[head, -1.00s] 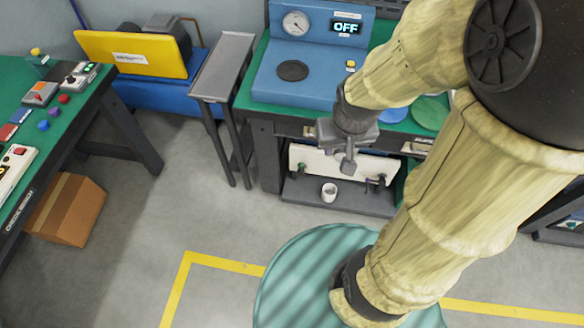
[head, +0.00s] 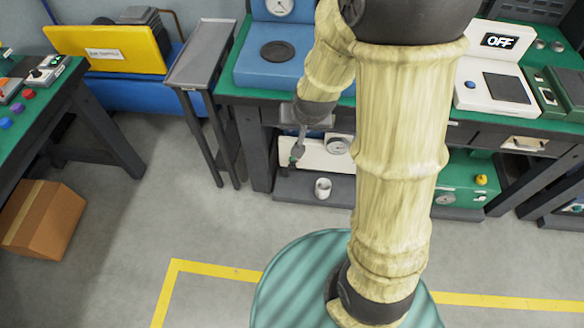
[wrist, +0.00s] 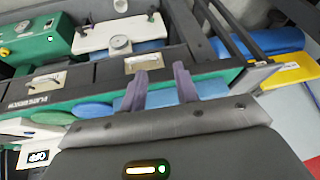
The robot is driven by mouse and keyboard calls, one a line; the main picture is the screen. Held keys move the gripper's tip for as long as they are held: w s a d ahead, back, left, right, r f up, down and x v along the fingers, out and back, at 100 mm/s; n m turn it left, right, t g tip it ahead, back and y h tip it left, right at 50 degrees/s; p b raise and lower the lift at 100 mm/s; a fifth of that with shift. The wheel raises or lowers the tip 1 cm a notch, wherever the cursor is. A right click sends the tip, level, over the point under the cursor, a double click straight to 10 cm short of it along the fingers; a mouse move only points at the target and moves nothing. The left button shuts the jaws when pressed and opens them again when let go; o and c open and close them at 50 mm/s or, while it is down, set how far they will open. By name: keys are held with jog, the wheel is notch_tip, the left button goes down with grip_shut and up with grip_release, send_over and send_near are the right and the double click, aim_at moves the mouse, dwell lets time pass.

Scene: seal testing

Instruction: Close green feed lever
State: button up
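A white panel (head: 318,153) with a round gauge (head: 338,145) is mounted under the green-topped bench. A small green lever (head: 294,161) shows at the panel's left end, close to my gripper (head: 299,147), which overlaps it in the head view. I cannot tell whether they touch there. In the wrist view the white panel (wrist: 105,36) lies beyond the fingers, with a small dark fitting (wrist: 151,15) at its right end; its colour is hard to tell. My gripper (wrist: 160,82) has its two fingers apart with nothing between them, and a gap separates them from the panel.
A white cup (head: 322,188) stands on the low shelf below the panel. A grey side table (head: 203,55) stands left of the bench. The bench edge (wrist: 215,76) lies near my fingers. A green box (head: 462,183) sits right under the bench.

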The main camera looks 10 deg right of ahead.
jog(key=w+a+f+m+t+h+b, duration=0.1)
jog(key=w+f+t+b, duration=0.1)
jog(key=w+f+b, duration=0.55)
jog(key=w+a+f+m+t+h+b, duration=0.1)
jog(key=w+f+h+b, duration=0.1)
jog(key=f+b, duration=0.95)
jog(key=w+a+f+m+t+h+b, duration=0.15)
jog(key=w+f+b, duration=0.25)
jog(key=f, duration=1.1)
notch_tip(320, 180, down, 25)
jog(key=a+t+h+b, duration=0.1)
jog(key=t+h+b, duration=0.3)
jog(key=b, duration=1.5)
jog(key=shift+w+a+t, duration=0.25)
jog(key=shift+w+t, duration=0.1)
jog(key=shift+t, duration=0.7)
jog(key=shift+r+h, duration=0.15)
jog(key=shift+h, duration=0.1)
